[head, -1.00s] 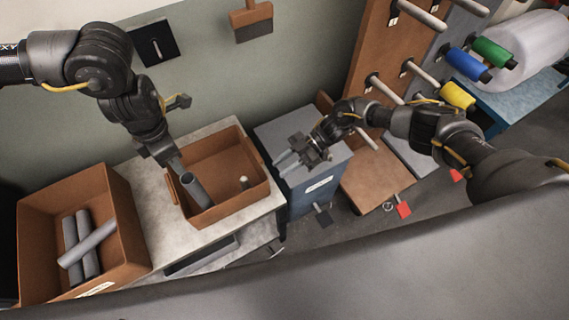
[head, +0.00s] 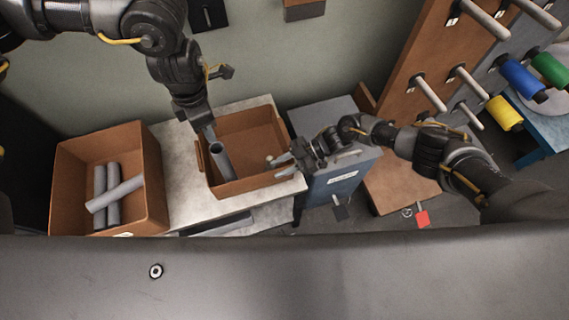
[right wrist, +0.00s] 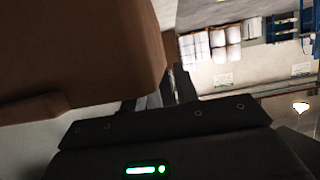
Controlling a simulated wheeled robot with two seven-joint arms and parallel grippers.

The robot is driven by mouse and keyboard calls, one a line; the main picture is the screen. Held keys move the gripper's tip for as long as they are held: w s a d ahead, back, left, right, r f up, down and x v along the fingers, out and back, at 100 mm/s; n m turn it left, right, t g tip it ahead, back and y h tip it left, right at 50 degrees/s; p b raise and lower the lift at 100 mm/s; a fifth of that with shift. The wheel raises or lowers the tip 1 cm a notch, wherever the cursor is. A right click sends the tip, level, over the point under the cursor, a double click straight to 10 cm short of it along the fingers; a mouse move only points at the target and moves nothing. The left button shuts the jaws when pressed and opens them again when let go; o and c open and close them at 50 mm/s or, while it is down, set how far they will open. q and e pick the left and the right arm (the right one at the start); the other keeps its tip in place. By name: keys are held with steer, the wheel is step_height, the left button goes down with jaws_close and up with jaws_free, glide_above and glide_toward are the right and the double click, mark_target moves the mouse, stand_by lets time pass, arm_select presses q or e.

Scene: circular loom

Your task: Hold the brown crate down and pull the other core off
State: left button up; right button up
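The brown crate (head: 246,187) stands on the pale table. A grey hollow core (head: 223,163) stands tilted inside it, towards the left wall. A small pale peg end (head: 270,160) shows inside at the right. My left gripper (head: 208,132) points down over the crate's left side, close to the core's upper end; whether its fingers grip anything is unclear. My right gripper (head: 282,166) is at the crate's right wall with its fingers apart. In the right wrist view the crate wall (right wrist: 80,50) fills the upper left, close to the spread fingers (right wrist: 155,95).
Another brown box (head: 150,190) at the left holds several loose grey cores (head: 113,193). A blue-grey cabinet (head: 335,185) stands right of the table. A rack with pegs (head: 430,90) and coloured spools (head: 522,78) is further right.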

jaws_close()
stand_by(1.4)
